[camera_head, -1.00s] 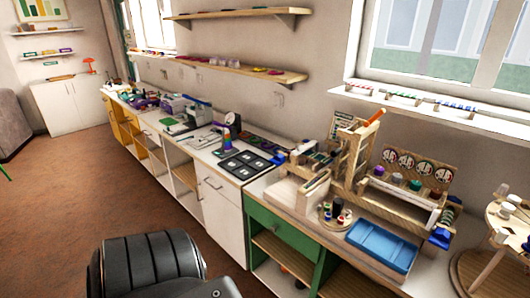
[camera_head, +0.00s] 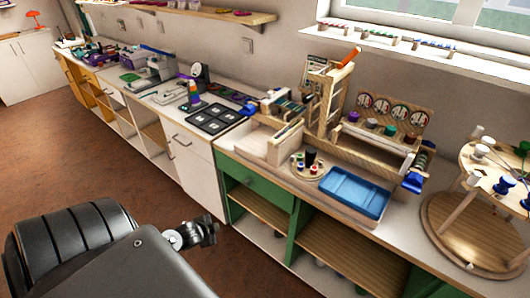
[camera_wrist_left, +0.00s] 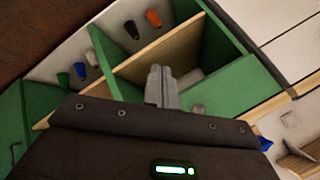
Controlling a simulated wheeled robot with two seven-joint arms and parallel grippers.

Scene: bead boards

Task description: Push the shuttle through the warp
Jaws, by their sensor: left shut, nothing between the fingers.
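A wooden loom-like frame (camera_head: 330,112) stands upright on the counter at right of centre in the head view, an orange piece at its top. Dark and blue-ended pieces lie at its left side; I cannot tell which, if any, is the shuttle, and the warp is too small to make out. My left gripper (camera_head: 204,232) is low in front of the cabinets, well short of the frame. In the left wrist view its fingers (camera_wrist_left: 160,76) are together and empty, in front of the green cabinet (camera_wrist_left: 240,88). My right gripper is not in view.
A blue tray (camera_head: 352,192) and a round holder with small spools (camera_head: 307,165) sit in front of the frame. A round wooden stand (camera_head: 470,235) is at the right. Dark square panels (camera_head: 212,118) lie on the counter to the left. The floor (camera_head: 120,165) is open.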

